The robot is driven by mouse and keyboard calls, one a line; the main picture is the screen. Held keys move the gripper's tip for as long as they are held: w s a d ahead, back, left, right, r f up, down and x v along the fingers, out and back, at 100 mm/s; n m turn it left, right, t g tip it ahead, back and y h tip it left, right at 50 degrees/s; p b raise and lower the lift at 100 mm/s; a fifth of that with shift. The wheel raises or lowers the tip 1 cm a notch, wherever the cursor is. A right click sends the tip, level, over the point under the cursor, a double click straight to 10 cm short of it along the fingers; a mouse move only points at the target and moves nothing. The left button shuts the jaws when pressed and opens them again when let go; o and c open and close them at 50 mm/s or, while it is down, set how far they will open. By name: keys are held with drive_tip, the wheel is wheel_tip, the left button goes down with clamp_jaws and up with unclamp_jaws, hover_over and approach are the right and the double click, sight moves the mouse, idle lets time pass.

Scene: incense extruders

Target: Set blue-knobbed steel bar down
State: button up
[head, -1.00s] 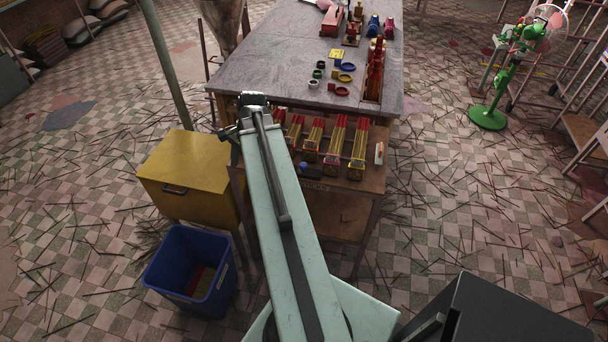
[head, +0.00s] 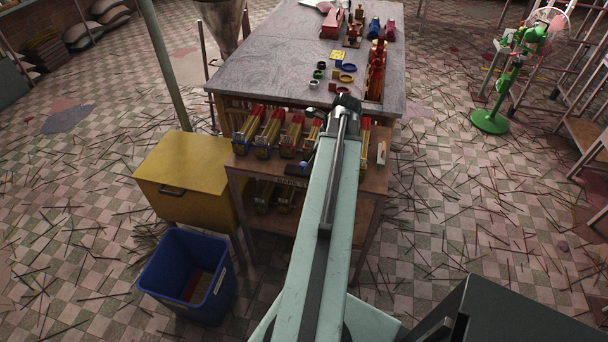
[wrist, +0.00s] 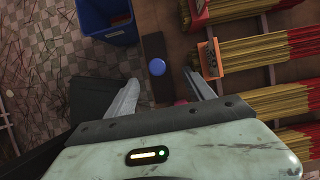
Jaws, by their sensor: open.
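The steel bar (wrist: 153,46) is a dark, flat strip in the wrist view, with a round blue knob (wrist: 157,67) on it. It lies on the wooden shelf beside the incense bundles, near the shelf's front edge. My gripper (wrist: 162,76) is open, with one finger on each side of the knob and apart from it. The fingers hold nothing. In the head view my arm covers the gripper, and a small bluish spot beside my arm may be the knob (head: 306,164).
Several bundles of red-tipped sticks (head: 270,130) lie in a row on the wooden shelf (head: 243,163). One has an orange end block (wrist: 211,58). A blue bin (head: 185,275) and a yellow cabinet (head: 180,165) stand left. The grey table (head: 270,60) is behind.

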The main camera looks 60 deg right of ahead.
drive_tip(key=b+x, duration=0.4)
drive_tip(key=x, duration=0.1)
drive_tip(key=shift+f, duration=0.1)
clamp_jaws()
idle(1.2)
